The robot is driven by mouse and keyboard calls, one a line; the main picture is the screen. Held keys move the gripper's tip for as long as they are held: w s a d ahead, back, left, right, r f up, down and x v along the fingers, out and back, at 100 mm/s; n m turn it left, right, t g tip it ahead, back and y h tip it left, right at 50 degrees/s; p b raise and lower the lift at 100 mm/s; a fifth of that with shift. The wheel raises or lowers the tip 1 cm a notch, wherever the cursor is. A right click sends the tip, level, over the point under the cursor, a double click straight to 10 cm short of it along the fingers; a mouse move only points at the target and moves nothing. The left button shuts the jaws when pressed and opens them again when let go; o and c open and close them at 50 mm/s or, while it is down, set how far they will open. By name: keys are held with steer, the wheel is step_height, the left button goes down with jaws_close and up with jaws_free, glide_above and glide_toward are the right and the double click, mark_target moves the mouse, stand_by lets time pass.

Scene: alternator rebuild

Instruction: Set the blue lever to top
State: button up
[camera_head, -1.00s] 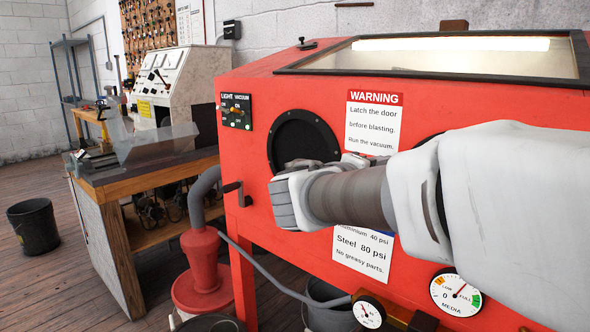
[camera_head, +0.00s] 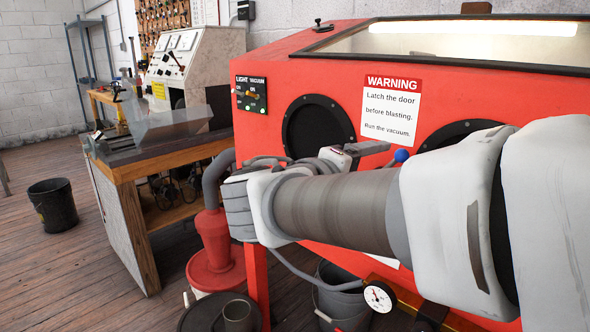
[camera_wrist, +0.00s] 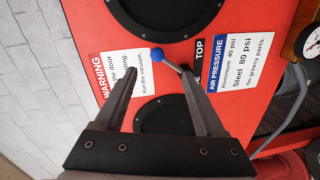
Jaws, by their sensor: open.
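The blue lever has a blue ball knob (camera_head: 401,155) on a metal stem at the front of the red cabinet. In the wrist view the blue lever (camera_wrist: 157,54) shows its ball between and just beyond the two fingertips, with its stem running toward a dark label marked TOP (camera_wrist: 199,50). A second label beside it is partly covered by a finger. My gripper (camera_wrist: 160,72) is open around the line of the lever, and I cannot tell whether the right finger touches the stem. In the head view my gripper (camera_head: 372,149) is left of the knob; my arm hides the lever's base.
The red cabinet (camera_head: 290,70) has round black ports (camera_head: 318,127) and a WARNING sign (camera_head: 391,105). An AIR PRESSURE sign (camera_wrist: 238,65) is near the lever. A light and vacuum switch panel (camera_head: 251,94) is at upper left. A workbench (camera_head: 150,165) stands left; buckets are below.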

steer(key=p+v, duration=0.1)
steer(key=v, duration=0.8)
steer(key=s+d+f+m+g+y, duration=0.35)
steer(key=s+f+y, duration=0.2)
steer(key=f, duration=0.25)
steer(key=s+d+f+m+g+y, duration=0.2)
steer(key=s+d+f+g+y, duration=0.3)
steer(key=f, duration=0.4)
step_height(320, 180, up, 19)
steer(key=a+m+t+y+p, duration=0.1)
steer(key=t+p, duration=0.1)
steer(key=p, duration=1.6)
steer(key=shift+s+a, duration=0.3)
steer(key=shift+s, duration=0.1)
steer(key=shift+s+d+m+t+y, duration=0.1)
steer(key=shift+m+t+y, duration=0.15)
